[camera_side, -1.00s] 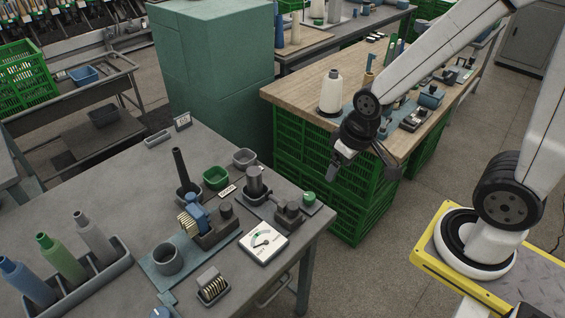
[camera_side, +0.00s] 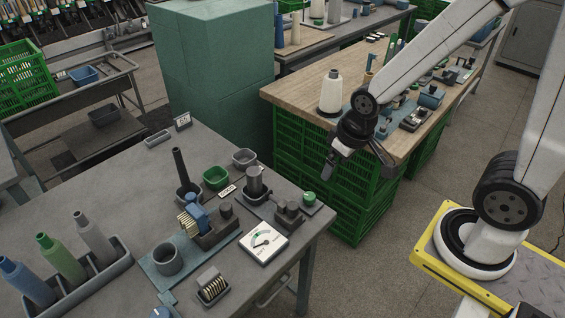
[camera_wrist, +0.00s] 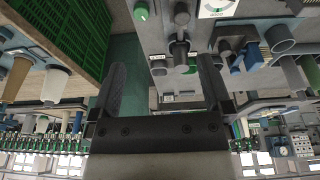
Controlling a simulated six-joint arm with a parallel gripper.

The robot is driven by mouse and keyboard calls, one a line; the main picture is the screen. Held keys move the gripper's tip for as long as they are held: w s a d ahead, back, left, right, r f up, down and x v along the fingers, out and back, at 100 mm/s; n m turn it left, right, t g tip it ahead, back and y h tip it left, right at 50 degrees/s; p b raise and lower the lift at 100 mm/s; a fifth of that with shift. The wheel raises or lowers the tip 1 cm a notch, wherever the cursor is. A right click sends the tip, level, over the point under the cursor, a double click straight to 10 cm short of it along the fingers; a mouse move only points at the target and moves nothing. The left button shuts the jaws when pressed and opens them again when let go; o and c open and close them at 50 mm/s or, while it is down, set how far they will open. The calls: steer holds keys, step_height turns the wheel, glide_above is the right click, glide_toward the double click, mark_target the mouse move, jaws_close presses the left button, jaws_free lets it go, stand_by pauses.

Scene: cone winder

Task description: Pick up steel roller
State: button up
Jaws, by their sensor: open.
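The likely steel roller (camera_side: 254,180) is a short grey metal cylinder standing upright in a dark round holder on the grey bench, near its far right edge. In the wrist view the likely roller (camera_wrist: 180,48) shows small, above and between the finger tips. My gripper (camera_side: 360,167) hangs in the air to the right of the bench, well apart from the roller. In the wrist view my gripper (camera_wrist: 163,78) has its two dark fingers spread wide with nothing between them.
Close around the roller are a green bowl (camera_side: 215,178), a grey cup (camera_side: 244,158), a dark knobbed block (camera_side: 289,214) and a dial card (camera_side: 263,242). A tall dark spindle (camera_side: 181,170) rises to its left. Green crates (camera_side: 330,190) under a wooden table stand behind my gripper.

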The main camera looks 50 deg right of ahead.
steer(key=w+d+f+n+t+y, duration=0.1)
steer(key=w+d+f+n+t, duration=0.15)
steer(key=w, duration=0.65)
steer(key=w+d+f+n+t, duration=0.2)
steer(key=w+f+t, duration=0.1)
steer(key=w, duration=0.6)
steer(key=n+y, duration=0.6)
steer(key=y, duration=0.4)
glide_toward(255, 184)
steer(key=shift+w+a+f+g, duration=0.1)
steer(key=shift+w+f, duration=0.1)
steer(key=shift+w, duration=0.3)
steer(key=shift+w+d+f+g, duration=0.1)
steer(key=shift+w+f, duration=0.15)
steer(key=shift+w, duration=0.25)
steer(key=shift+w+a+f+g, duration=0.1)
steer(key=shift+w+f, duration=0.1)
steer(key=shift+w, duration=0.35)
steer(key=shift+x, duration=1.35)
